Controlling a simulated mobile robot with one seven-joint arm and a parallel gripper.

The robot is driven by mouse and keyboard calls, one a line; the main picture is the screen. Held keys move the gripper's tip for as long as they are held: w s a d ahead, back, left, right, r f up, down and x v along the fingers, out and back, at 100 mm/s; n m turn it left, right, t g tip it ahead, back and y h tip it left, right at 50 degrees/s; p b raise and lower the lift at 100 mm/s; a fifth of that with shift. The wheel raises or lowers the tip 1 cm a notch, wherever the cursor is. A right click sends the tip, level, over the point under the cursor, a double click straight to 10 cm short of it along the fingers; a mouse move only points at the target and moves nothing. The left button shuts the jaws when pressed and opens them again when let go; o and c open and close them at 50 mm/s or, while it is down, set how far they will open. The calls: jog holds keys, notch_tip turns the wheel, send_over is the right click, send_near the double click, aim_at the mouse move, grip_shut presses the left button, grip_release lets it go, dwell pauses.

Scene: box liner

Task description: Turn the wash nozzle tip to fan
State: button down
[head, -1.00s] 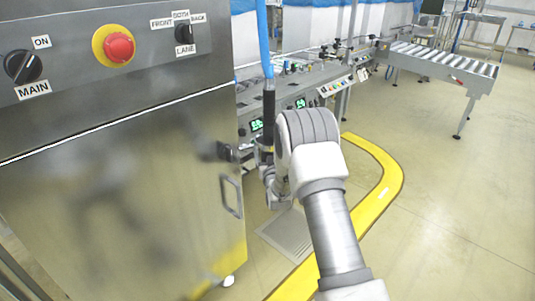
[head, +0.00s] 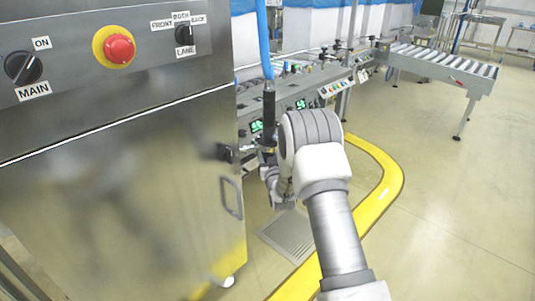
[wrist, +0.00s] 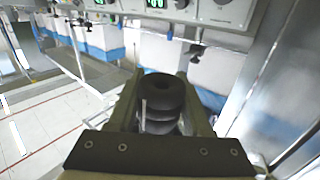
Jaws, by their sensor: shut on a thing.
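The wash nozzle hangs from a blue hose (head: 265,45) in the head view. Its dark upright body (head: 268,106) is left of my arm, in front of the machine line. My gripper (head: 264,158) is at the lower end of it, small and partly hidden by my own wrist. In the wrist view the black round, ridged tip (wrist: 165,88) sits between the two fingers of my gripper (wrist: 164,105), which is shut on it. A thin light upright mark shows on the tip's left side. I cannot read any fan setting on the tip.
A steel cabinet (head: 110,190) with knobs, a red button (head: 119,47) and a door handle (head: 231,198) stands close on the left. A yellow floor strip (head: 385,180) curves around the machine. A roller conveyor (head: 440,62) is at the back right. The right floor is free.

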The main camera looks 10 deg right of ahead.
jog(key=n+y, duration=0.2)
jog(key=y, duration=0.1)
jog(key=n+y, duration=0.1)
jog(key=y, duration=0.1)
jog(key=shift+s+a+g, duration=0.1)
jog(key=shift+a+g, duration=0.2)
jog(key=shift+g, duration=0.1)
jog(key=shift+s+a+n+g+y, duration=0.3)
jog(key=shift+a+n+g+y, duration=0.05)
jog(key=shift+n+g+y, duration=1.5)
jog(key=shift+s+a+n+g+y, duration=0.25)
jog(key=shift+a+n+g+y, duration=0.15)
jog(key=shift+n+g+y, duration=1.4)
jog(key=shift+s+a+n+g+y, duration=0.35)
jog(key=shift+n+g+y, duration=1.15)
jog(key=shift+y, duration=0.65)
jog(key=shift+c, duration=1.6)
grip_release()
